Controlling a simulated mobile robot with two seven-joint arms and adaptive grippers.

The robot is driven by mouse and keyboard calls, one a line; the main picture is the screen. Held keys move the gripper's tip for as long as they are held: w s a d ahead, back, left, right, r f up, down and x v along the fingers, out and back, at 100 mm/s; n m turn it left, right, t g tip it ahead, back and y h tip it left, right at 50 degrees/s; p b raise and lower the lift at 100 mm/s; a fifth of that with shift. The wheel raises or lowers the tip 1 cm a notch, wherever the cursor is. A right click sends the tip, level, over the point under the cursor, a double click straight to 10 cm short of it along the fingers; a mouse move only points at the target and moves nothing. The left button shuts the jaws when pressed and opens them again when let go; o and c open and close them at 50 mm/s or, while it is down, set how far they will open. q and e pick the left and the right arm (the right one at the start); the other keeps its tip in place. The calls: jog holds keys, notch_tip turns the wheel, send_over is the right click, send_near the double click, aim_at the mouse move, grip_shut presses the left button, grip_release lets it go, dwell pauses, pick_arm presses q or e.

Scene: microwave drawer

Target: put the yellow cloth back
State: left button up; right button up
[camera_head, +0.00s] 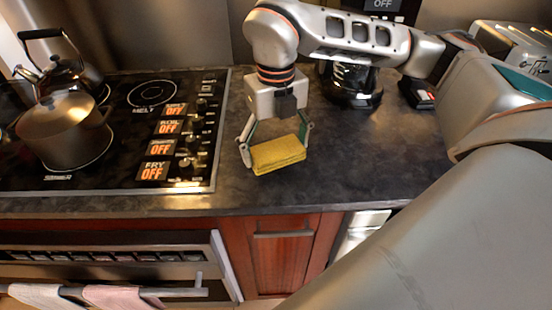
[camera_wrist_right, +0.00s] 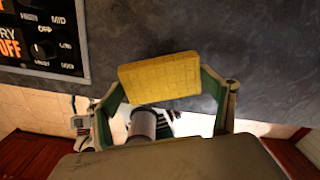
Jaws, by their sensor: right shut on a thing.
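The yellow cloth (camera_head: 278,154) is a folded, flat rectangular pad in the head view, in front of the dark countertop (camera_head: 330,185). My right gripper (camera_head: 276,150) comes down from above and is shut on the cloth, with one finger at each end of it. In the right wrist view the cloth (camera_wrist_right: 161,78) spans between the fingers of the right gripper (camera_wrist_right: 165,95). I cannot tell whether the cloth touches the counter or hangs just above it. My left gripper does not show in either view.
A stove (camera_head: 130,180) with knobs lies left of the gripper, bearing a pot (camera_head: 65,130) and a kettle (camera_head: 70,75). A coffee maker (camera_head: 350,85) stands behind. Pink and white towels (camera_head: 120,297) hang on the oven handle. The counter right of the cloth is clear.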

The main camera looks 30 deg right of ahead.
aim_at(276, 160)
jog(key=shift+f, duration=1.9)
jog(key=shift+f, duration=0.15)
jog(key=o, duration=1)
notch_tip(276, 160, up, 12)
jog(key=shift+f, duration=0.1)
jog(key=shift+r, duration=0.3)
